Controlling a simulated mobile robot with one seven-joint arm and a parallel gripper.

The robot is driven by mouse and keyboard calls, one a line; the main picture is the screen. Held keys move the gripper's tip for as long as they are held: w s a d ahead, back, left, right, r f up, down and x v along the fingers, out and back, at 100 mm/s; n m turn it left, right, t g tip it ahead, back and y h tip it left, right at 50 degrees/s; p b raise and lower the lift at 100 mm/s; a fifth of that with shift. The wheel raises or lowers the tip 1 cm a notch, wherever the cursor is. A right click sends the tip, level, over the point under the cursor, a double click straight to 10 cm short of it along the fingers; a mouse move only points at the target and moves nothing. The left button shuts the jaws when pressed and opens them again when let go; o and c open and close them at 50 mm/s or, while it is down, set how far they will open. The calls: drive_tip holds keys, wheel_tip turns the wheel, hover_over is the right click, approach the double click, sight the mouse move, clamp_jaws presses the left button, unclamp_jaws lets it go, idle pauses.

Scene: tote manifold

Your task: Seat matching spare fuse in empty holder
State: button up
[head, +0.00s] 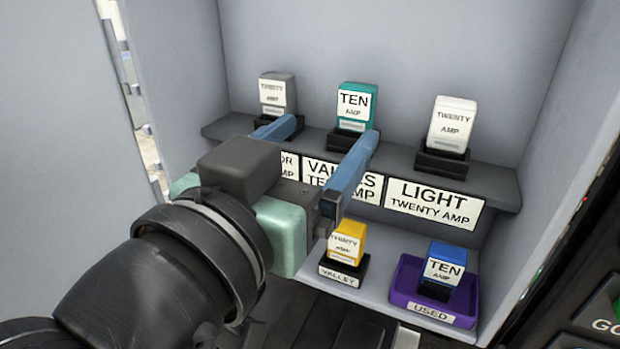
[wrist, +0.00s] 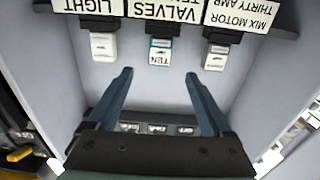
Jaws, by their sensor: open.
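My gripper (head: 317,150) is open and empty in front of the upper shelf. Its right finger overlaps the lower edge of the teal TEN AMP fuse's holder in the head view; contact cannot be told. The teal fuse (head: 356,106) stands upright in the VALVES holder (head: 346,142). A grey fuse (head: 277,94) stands at left, its label hard to read, and a white TWENTY AMP fuse (head: 452,124) stands in the LIGHT holder (head: 442,161). Below, a yellow fuse (head: 345,243) sits in a dark holder (head: 341,270), and a blue TEN AMP fuse (head: 444,265) stands in the purple USED tray (head: 408,281).
The shelf (head: 495,184) carries label plates on its front; the wrist view reads the MIX MOTOR THIRTY AMP plate (wrist: 240,14) upside down. Grey walls (head: 545,100) close in both sides. A dark strip with several small pale marks (wrist: 158,128) shows between my fingers in the wrist view.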

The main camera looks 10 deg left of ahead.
drive_tip(key=shift+a+f+b, duration=0.1)
drive_tip(key=shift+f+b, duration=0.2)
drive_tip(key=shift+b, duration=0.3)
drive_tip(key=b+v, duration=0.1)
drive_tip(key=b, duration=0.3)
drive_tip(key=shift+s+r+b, duration=0.2)
drive_tip(key=shift+s+b, duration=0.15)
drive_tip(key=shift+s, duration=0.05)
drive_tip(key=s+d+r+n+t+y, duration=0.1)
drive_tip(key=d+r+t+y, duration=0.1)
drive_tip(key=r+t, duration=0.3)
drive_tip(key=s+d+r+n+t+y, duration=0.1)
drive_tip(key=d+r+n+t+y, duration=0.1)
drive_tip(key=r+t, duration=0.3)
drive_tip(key=shift+s+r+n+y+p, duration=0.3)
drive_tip(key=shift+r+y+p, duration=0.15)
drive_tip(key=shift+y, duration=0.35)
